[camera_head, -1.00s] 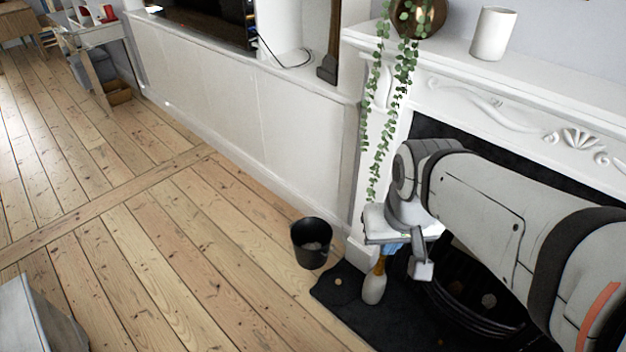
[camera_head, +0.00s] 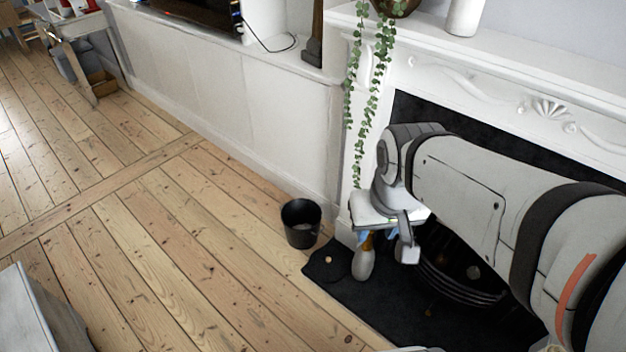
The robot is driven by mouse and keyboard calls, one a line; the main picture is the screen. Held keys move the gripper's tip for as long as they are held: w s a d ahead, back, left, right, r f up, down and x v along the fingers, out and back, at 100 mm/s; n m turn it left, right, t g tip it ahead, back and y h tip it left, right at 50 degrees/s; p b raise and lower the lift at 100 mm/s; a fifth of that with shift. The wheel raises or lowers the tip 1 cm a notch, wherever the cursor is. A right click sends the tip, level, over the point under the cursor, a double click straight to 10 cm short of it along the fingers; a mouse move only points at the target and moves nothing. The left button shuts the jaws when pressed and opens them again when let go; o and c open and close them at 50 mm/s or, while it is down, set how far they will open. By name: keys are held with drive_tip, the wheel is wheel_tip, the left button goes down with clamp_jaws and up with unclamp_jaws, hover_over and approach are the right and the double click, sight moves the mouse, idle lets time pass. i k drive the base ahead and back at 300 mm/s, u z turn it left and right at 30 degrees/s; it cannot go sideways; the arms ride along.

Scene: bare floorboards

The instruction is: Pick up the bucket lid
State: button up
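A black bucket (camera_head: 301,223) stands upright and open on the floorboards, left of the fireplace, with something pale inside. A flat, dark, rounded shape with a small tan spot (camera_head: 328,260) lies at the near-left corner of the dark hearth mat; it may be the bucket lid, but dark on dark I cannot be certain. My gripper (camera_head: 388,238) is to the right of the bucket and this shape, pointing down in front of the fireplace's left pillar. One pale finger shows; the rest is hidden, so its opening is unclear.
A pale bottle-shaped thing (camera_head: 364,262) with a tan neck is just below my gripper; whether they touch is unclear. A dark grate (camera_head: 455,275) is in the fireplace. A trailing plant (camera_head: 362,100) hangs from the mantel. The floor (camera_head: 180,240) left of the bucket is clear.

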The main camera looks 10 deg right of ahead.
sight(326, 263)
drive_tip(key=k, duration=0.8)
drive_tip(key=u, duration=0.95)
drive_tip(key=i, duration=1.85)
drive_tip(key=z, duration=2.25)
drive_tip(key=i, duration=0.45)
drive_tip(key=u, duration=0.1)
